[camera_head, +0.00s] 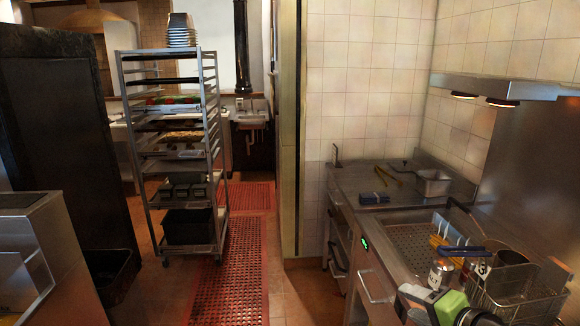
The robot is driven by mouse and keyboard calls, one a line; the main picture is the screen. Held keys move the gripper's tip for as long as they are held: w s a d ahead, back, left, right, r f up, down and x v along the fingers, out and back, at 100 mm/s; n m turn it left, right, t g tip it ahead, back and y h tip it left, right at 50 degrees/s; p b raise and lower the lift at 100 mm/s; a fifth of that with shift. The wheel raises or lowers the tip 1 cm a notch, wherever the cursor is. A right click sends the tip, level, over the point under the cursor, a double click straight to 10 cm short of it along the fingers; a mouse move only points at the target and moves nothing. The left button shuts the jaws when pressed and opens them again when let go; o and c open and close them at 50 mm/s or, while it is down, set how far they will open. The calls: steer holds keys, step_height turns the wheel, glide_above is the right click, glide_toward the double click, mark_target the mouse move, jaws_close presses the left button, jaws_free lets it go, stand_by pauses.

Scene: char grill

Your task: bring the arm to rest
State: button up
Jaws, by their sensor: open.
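Part of my own arm, with green, grey and black casing, shows at the bottom right edge in front of the fryer counter (365,258). The frame cuts off the rest of the arm. I cannot make out my gripper or its fingertips. The arm overlaps the front of the counter in the picture. I cannot tell whether it touches anything there.
A wire fry basket (515,290) and a blue handle (462,252) are close to the arm. A metal pan (432,183) sits on the back counter. A tall tray rack (216,150) stands left. Red floor mats (240,270) leave an open aisle.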

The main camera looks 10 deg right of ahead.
steer(key=s+a+f+n+g, duration=0.1)
steer(key=s+a+n+g, duration=0.2)
steer(key=a, duration=0.4)
steer(key=s+a+f+n+g, duration=0.1)
steer(key=s+a+n+g, duration=0.15)
steer(key=a+n, duration=0.45)
steer(key=s+a+r+n+g+h, duration=0.1)
steer(key=s+a+n+h, duration=0.1)
steer(key=s, duration=0.8)
steer(key=shift+s+a+r+n, duration=0.35)
steer(key=shift+a+n, duration=0.25)
steer(key=shift+a, duration=0.3)
steer(key=shift+g, duration=0.25)
steer(key=shift+c, duration=0.4)
